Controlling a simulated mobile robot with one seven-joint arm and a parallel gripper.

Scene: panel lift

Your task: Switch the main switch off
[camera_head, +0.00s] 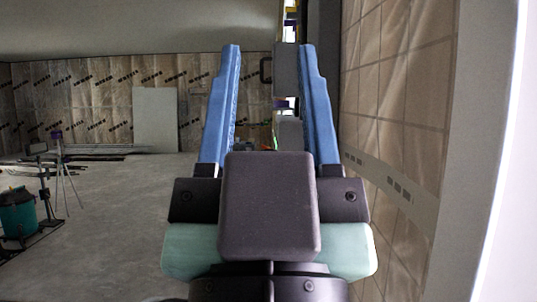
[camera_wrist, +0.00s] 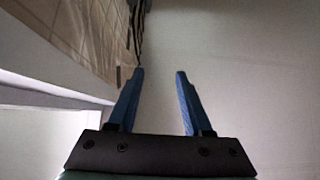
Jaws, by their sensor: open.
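My gripper (camera_head: 268,47) is open, its two blue fingers pointing away from the camera with nothing between them in reach that I can make out. It also shows open and empty in the wrist view (camera_wrist: 160,71). Beyond the fingertips, in the head view, a grey box (camera_head: 286,70) stands out at the wall's edge, with a dark handle-like loop (camera_head: 265,70) on its left side. I cannot tell whether this is the main switch. A lower grey box (camera_head: 290,132) is partly hidden by my right finger.
Open concrete floor (camera_head: 120,200) lies to the left, with a tripod (camera_head: 62,165) and a dark green bin (camera_head: 18,215). Dark cables (camera_wrist: 137,30) show in the wrist view.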

